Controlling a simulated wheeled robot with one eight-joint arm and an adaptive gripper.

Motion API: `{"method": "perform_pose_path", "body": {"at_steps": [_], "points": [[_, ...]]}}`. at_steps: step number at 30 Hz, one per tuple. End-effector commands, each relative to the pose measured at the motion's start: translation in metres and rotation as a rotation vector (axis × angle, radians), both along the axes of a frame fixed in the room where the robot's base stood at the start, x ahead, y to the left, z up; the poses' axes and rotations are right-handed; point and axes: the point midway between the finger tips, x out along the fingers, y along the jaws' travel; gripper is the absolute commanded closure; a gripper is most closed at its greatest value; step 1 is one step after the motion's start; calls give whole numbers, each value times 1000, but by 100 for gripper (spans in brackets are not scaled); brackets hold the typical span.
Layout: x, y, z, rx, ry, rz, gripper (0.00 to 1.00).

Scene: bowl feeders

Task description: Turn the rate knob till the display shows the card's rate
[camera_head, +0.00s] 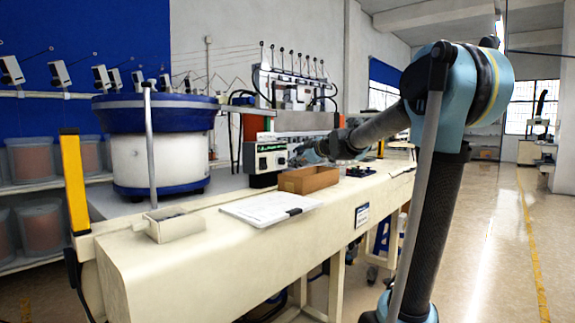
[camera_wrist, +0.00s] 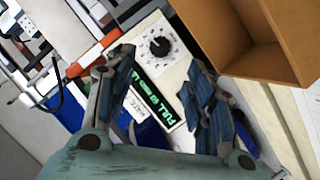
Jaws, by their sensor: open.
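The control box (camera_head: 266,163) stands on the bench with a lit green display (camera_head: 272,147). In the wrist view the round black rate knob (camera_wrist: 158,45) sits on a pale panel with tick marks around it. The green display (camera_wrist: 152,98) lies below it, tilted and partly behind my fingers; I cannot read its value surely. My gripper (camera_wrist: 163,88) is open and empty. Its blue-padded fingers point toward the panel, with the knob beyond the tips and apart from them. A clipboard with a white sheet (camera_head: 268,207) lies on the bench; its writing is too small to read.
An open brown box (camera_head: 308,180) stands close beside the control box; it also fills the upper right of the wrist view (camera_wrist: 270,66). A blue-rimmed bowl feeder (camera_head: 160,150) stands left.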

Motion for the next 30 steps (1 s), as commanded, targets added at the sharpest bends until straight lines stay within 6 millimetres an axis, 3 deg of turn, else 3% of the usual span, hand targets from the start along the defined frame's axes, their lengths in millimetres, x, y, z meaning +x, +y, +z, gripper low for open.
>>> {"method": "perform_pose_path", "body": {"at_steps": [18,30], "points": [[63,48,-24,0,1,1,51],[76,55,-29,-1,0,-2,51]]}}
